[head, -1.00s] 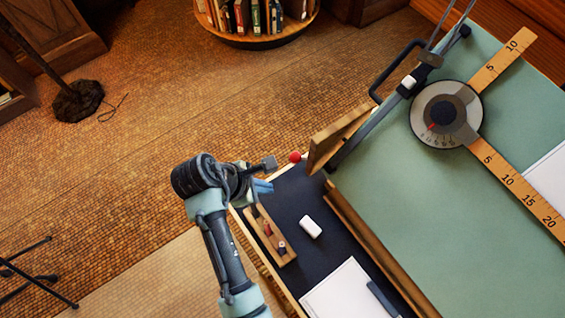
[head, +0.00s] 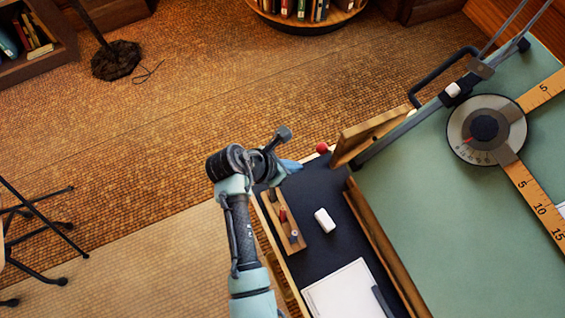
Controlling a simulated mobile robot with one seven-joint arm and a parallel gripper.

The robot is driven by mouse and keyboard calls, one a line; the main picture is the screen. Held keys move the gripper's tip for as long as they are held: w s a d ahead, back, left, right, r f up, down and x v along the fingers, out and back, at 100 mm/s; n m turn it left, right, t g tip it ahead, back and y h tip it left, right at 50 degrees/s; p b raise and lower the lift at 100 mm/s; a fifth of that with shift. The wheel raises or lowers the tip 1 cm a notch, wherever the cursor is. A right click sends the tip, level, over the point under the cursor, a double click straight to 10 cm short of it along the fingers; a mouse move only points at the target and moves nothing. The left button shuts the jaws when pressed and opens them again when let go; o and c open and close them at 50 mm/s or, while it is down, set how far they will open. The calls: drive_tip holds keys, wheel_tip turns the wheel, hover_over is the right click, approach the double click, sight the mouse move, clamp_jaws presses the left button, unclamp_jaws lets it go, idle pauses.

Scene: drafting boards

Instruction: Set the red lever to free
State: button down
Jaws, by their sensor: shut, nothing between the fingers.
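My gripper (head: 291,166), with light blue fingers, is a little left of and below the knob in the picture. It is shut and empty, apart from the knob, and partly hidden behind my own wrist.
A dark tray surface (head: 325,185) holds a white eraser (head: 325,220), paper (head: 345,290) and a wooden pen rack (head: 277,223). A round dial (head: 486,130) with wooden rulers lies on the board. A bent black handle (head: 440,72) stands out at its edge.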

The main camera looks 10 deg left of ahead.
sight(326, 147)
drive_tip(key=shift+w+d+r+p, duration=0.2)
drive_tip(key=shift+w+d+r, duration=0.1)
drive_tip(key=shift+w+d, duration=0.45)
drive_tip(key=shift+w+d+r+p, duration=0.2)
drive_tip(key=shift+w+d+r, duration=0.05)
drive_tip(key=shift+w+d, duration=0.45)
drive_tip(key=r+p, duration=0.1)
drive_tip(key=p, duration=0.2)
drive_tip(key=w+d+r+g+y+p, duration=0.1)
drive_tip(key=p, duration=0.1)
drive_tip(key=shift+w+d+r+y+p, duration=0.2)
drive_tip(key=shift+y+p, duration=0.1)
drive_tip(key=shift+p, duration=0.1)
drive_tip(key=shift+w+d+r+g+y+p, duration=0.45)
drive_tip(key=shift+d+g+y+p, duration=0.2)
drive_tip(key=shift+p, duration=0.45)
drive_tip(key=shift+w+d+f+g+y+b, duration=0.2)
drive_tip(key=shift+w+d+g+y+b, duration=0.15)
drive_tip(key=shift+d+g+y, duration=0.3)
drive_tip(key=shift+w+r+g+y, duration=0.1)
drive_tip(key=shift+r+g+y, duration=0.15)
drive_tip(key=shift+y, duration=0.45)
drive_tip(key=shift+a, duration=0.1)
